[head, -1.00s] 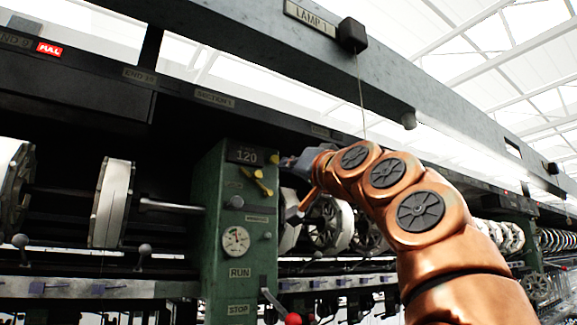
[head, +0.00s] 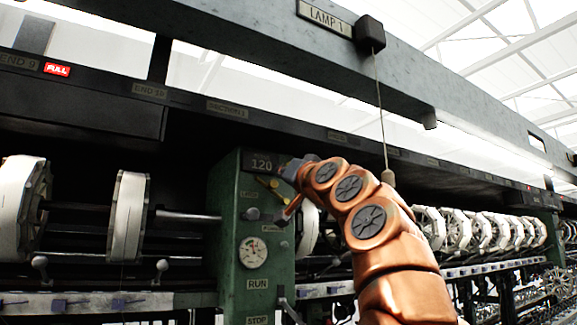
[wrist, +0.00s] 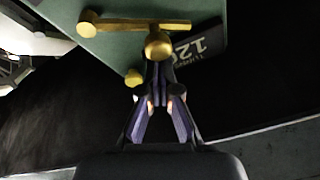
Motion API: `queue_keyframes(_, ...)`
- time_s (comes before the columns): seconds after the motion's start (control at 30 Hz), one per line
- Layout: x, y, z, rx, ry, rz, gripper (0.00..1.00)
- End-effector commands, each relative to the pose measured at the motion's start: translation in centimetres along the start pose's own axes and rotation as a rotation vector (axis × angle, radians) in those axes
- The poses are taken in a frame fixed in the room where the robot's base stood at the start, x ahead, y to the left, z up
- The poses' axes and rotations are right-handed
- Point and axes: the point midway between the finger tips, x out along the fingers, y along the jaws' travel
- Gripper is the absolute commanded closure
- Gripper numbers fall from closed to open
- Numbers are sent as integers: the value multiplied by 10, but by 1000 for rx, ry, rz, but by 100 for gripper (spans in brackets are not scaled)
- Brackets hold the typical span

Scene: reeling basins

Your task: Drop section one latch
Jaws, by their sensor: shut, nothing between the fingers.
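A brass latch lever (head: 269,182) is on the green control post (head: 230,215), just under its "120" display (head: 261,163). In the wrist view the latch (wrist: 140,27) is a bar with a round knob at one end and a larger rounded brass piece near the other. My gripper (head: 289,168) is at the post's right side, close to the latch. In the wrist view my gripper (wrist: 160,88) is shut and empty, its fingertips just below the larger brass piece. Whether they touch it I cannot tell. A small brass knob (wrist: 133,77) is left of the fingertips.
A dial (head: 253,252) and the "RUN" plate (head: 257,284) are lower on the post. White reels (head: 128,217) stand left, with more (head: 470,230) at right. A hanging cord's handle (head: 388,178) is behind my arm. A dark beam (head: 200,115) runs above the post.

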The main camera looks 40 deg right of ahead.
Motion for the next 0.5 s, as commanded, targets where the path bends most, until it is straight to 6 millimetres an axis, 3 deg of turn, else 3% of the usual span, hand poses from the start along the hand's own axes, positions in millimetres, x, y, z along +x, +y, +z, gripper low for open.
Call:
queue_keyframes(0.17, 14, 0, -1, 1, -1, 0, 100)
queue_keyframes(0.5, 16, 0, 0, 0, 1, 0, 100)
